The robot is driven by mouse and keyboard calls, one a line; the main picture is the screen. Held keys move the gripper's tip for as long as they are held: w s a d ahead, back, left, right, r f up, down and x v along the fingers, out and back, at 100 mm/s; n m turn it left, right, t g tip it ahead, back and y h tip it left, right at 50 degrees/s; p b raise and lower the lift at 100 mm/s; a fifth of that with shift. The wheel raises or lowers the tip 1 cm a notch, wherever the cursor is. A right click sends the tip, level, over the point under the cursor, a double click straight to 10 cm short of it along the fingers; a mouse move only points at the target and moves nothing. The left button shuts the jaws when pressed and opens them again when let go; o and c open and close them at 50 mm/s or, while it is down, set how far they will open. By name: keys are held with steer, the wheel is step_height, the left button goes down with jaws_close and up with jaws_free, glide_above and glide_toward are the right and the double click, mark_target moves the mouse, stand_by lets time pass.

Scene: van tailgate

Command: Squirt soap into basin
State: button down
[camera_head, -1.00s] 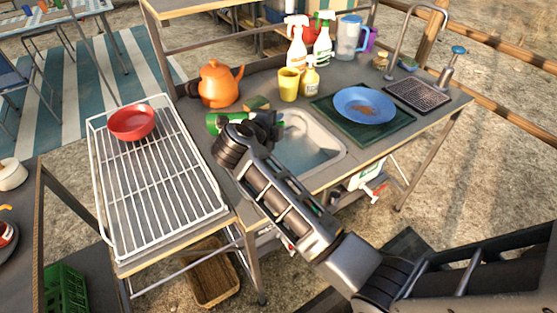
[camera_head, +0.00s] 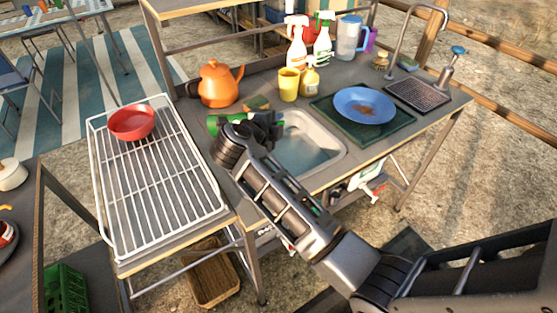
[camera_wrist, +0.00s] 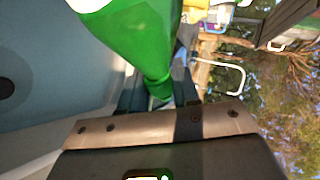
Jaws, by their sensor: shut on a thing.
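My gripper (camera_head: 262,130) is over the left edge of the metal basin (camera_head: 335,158), shut on a green soap bottle (camera_head: 217,124). In the head view the bottle is mostly hidden behind my gripper, and only part of its green side shows at the left. In the wrist view the bottle (camera_wrist: 140,40) is large and tilted, its narrowing green part between my fingers. Its tip and any soap coming out cannot be seen. The basin holds bluish water, and its inside with a dark drain (camera_wrist: 6,88) fills the left of the wrist view.
A red bowl (camera_head: 131,122) sits on the rack at left.

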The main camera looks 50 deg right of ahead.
steer(key=shift+w+r+n+g+h, duration=0.1)
steer(key=shift+r+n+g+h, duration=0.55)
steer(key=shift+n, duration=0.45)
steer(key=n+h, duration=0.1)
steer(key=r+n+g+h, duration=0.1)
steer(key=shift+n, duration=0.3)
steer(key=n, duration=0.1)
steer(key=r+n+h, duration=0.1)
steer(key=n, duration=0.1)
steer(key=n+h, duration=0.1)
steer(key=shift+r+g+h, duration=0.25)
steer(key=shift+r, duration=0.1)
steer(key=n, duration=0.1)
steer(key=r+n+h, duration=0.1)
steer(key=n, duration=0.1)
steer(key=shift+r, duration=0.1)
